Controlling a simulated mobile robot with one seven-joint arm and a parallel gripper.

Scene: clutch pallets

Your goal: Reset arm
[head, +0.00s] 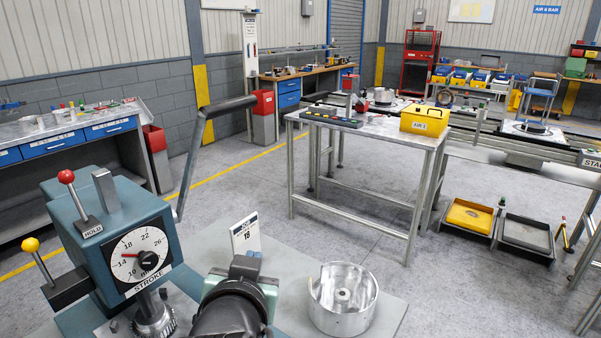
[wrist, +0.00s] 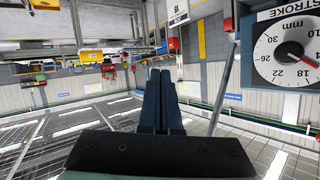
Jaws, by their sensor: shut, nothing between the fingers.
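My gripper (head: 246,265) is at the bottom middle of the head view, above the grey worktop and between the press and a silver cylindrical cup. In the wrist view my gripper's two fingers (wrist: 161,72) lie together, shut with nothing between them. The picture there is turned over, with the room upside down. The fingers point out into the room and appear to touch nothing. My own wrist hides part of the worktop.
A teal press with a stroke dial (head: 142,256) stands close on the left; its dial (wrist: 289,53) also shows in the wrist view. The silver cup (head: 343,297) is close on the right. A card marked 18 (head: 245,235) stands just behind my gripper. A steel table (head: 380,132) stands beyond.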

